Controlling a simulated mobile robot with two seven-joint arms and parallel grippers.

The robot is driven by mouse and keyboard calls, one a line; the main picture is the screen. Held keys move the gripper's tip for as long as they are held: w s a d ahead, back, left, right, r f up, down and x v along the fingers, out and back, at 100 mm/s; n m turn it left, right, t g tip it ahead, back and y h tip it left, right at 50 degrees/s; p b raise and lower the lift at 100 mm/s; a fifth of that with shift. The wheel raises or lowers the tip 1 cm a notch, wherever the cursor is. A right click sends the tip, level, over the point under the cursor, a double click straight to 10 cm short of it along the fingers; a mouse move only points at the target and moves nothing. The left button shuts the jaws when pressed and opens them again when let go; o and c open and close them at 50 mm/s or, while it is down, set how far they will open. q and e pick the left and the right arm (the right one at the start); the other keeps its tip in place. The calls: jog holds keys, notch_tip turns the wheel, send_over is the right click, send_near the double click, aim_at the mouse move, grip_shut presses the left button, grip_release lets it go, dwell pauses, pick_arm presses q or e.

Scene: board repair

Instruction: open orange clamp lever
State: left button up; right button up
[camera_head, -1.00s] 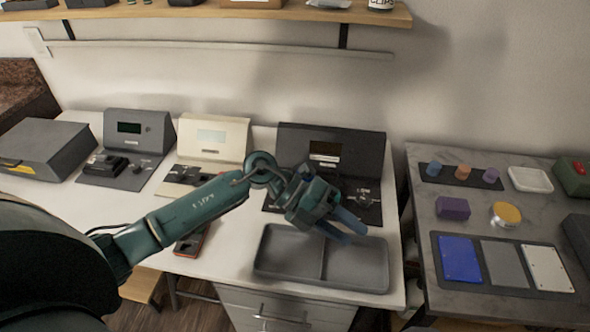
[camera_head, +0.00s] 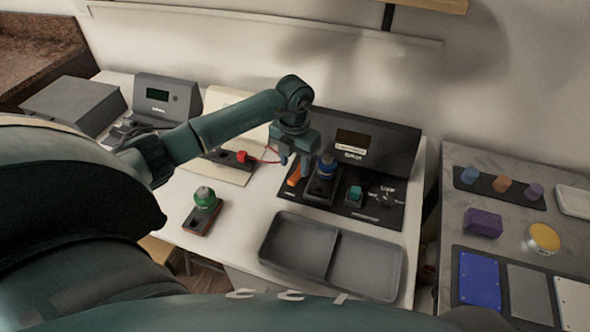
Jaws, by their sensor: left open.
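The orange clamp lever (camera_head: 294,177) stands tilted at the left side of the black test station (camera_head: 370,151), beside a dark block with a blue round part (camera_head: 326,166) on top. My left gripper (camera_head: 296,164) points down directly above the lever. Its fingers are open, close to the lever's upper end; I cannot tell whether they touch it. My right gripper is not in view.
A grey two-part tray (camera_head: 333,247) lies in front of the station. A dark device with a green knob (camera_head: 204,199) stands left on the white table. A cream station (camera_head: 233,107) is behind my arm. The marble table (camera_head: 447,208) at right holds coloured blocks and plates.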

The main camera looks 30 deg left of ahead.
aim_at(295, 176)
pick_arm(q)
jog(key=shift+f, duration=1.95)
jog(key=shift+c, duration=0.3)
grip_shut()
